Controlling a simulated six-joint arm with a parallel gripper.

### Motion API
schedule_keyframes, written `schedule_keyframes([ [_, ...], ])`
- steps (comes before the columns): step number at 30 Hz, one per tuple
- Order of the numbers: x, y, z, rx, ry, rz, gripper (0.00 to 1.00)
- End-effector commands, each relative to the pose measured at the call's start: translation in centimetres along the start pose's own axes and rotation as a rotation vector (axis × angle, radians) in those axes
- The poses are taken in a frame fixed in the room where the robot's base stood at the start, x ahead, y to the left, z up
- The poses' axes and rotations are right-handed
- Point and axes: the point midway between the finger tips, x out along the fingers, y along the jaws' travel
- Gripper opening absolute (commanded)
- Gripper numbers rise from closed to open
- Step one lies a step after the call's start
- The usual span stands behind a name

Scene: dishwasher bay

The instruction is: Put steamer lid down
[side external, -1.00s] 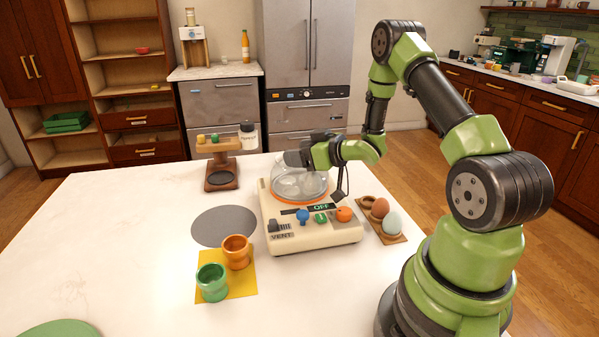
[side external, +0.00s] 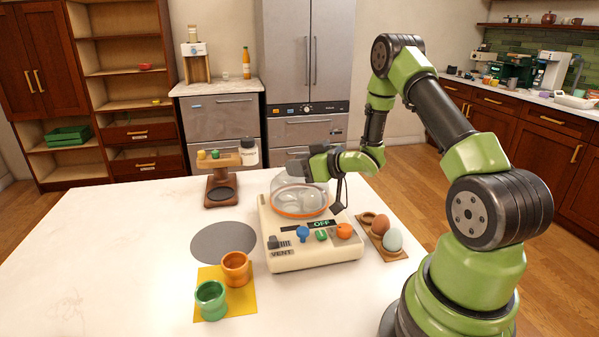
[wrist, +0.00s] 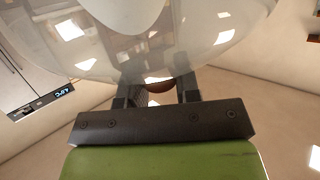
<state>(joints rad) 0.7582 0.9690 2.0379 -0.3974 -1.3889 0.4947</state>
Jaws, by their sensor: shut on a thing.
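The steamer lid (side external: 297,190) is a clear dome over the cream egg steamer (side external: 312,255), just above or on its orange ring (side external: 301,212). I cannot tell whether its rim touches the base. My gripper (side external: 303,165) is at the top of the dome, shut on the lid's knob. In the wrist view the see-through lid (wrist: 110,45) fills the top of the picture, and a brown knob (wrist: 158,86) shows between my gripper's fingers (wrist: 157,95). Pale shapes show through the dome, too unclear to name.
A grey round mat (side external: 223,242) lies bare left of the steamer. Green (side external: 211,300) and orange (side external: 236,268) cups stand on a yellow mat (side external: 245,305). An egg tray (side external: 392,253) with two eggs is at right. A wooden stand (side external: 222,188) is behind.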

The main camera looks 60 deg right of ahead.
Motion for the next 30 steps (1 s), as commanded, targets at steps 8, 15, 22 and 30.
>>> schedule_keyframes([
  [8,-1.2,0.0,-4.0,-0.005,0.005,0.001,0.00],
  [15,-2.3,0.0,-7.5,-0.004,0.004,0.000,0.00],
  [22,0.1,-0.5,-10.3,0.018,0.005,0.064,0.00],
  [30,5.4,-2.7,-13.0,0.089,0.001,0.279,0.00],
])
